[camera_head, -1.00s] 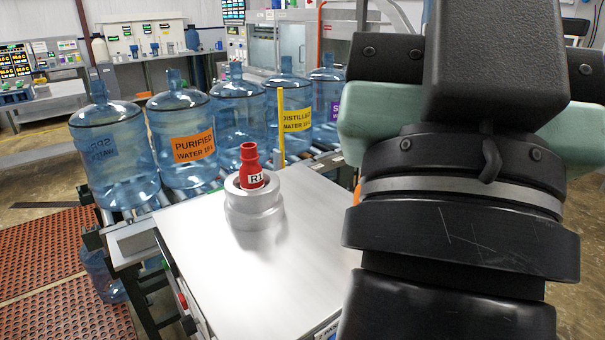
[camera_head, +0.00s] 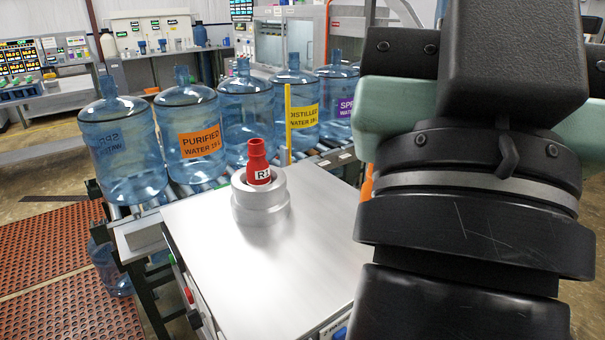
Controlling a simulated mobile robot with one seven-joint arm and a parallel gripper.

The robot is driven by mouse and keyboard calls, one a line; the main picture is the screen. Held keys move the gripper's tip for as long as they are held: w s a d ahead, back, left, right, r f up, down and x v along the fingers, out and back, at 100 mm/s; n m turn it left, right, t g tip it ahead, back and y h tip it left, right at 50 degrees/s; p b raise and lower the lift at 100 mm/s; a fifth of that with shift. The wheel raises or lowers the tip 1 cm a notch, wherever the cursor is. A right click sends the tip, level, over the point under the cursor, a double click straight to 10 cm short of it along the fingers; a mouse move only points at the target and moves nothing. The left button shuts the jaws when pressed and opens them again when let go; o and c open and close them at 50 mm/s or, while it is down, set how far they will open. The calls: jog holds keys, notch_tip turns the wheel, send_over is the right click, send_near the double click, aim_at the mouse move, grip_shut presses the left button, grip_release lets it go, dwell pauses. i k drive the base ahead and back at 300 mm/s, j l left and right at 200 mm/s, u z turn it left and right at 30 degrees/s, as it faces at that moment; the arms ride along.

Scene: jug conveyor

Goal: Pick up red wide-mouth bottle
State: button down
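The red wide-mouth bottle (camera_head: 258,160) with a white label reading "R1" stands upright in a round silver metal holder (camera_head: 260,205) on a steel tabletop (camera_head: 250,270). Only its upper part shows; its lower part is hidden inside the holder. My arm fills the right side of the view, apart from the bottle. My gripper's fingertips do not show in this view.
Several large blue water jugs stand in a row on a roller conveyor behind the table, including one labelled purified (camera_head: 191,125). A yellow post (camera_head: 288,125) rises near the table's back edge. Orange perforated mats (camera_head: 50,250) lie on the floor at left. The tabletop front is clear.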

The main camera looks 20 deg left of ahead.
aim_at(258, 169)
jog(key=i+u, duration=0.15)
jog(key=u, duration=0.55)
jog(key=i+l+u, duration=0.2)
jog(key=i+l, duration=0.15)
jog(key=i+l+u, duration=0.15)
jog(key=i+l, duration=0.3)
jog(key=i+l+u, duration=0.2)
jog(key=i+l, duration=0.15)
jog(key=i+l+u, duration=0.15)
jog(key=i+l, duration=0.15)
jog(key=l, duration=0.35)
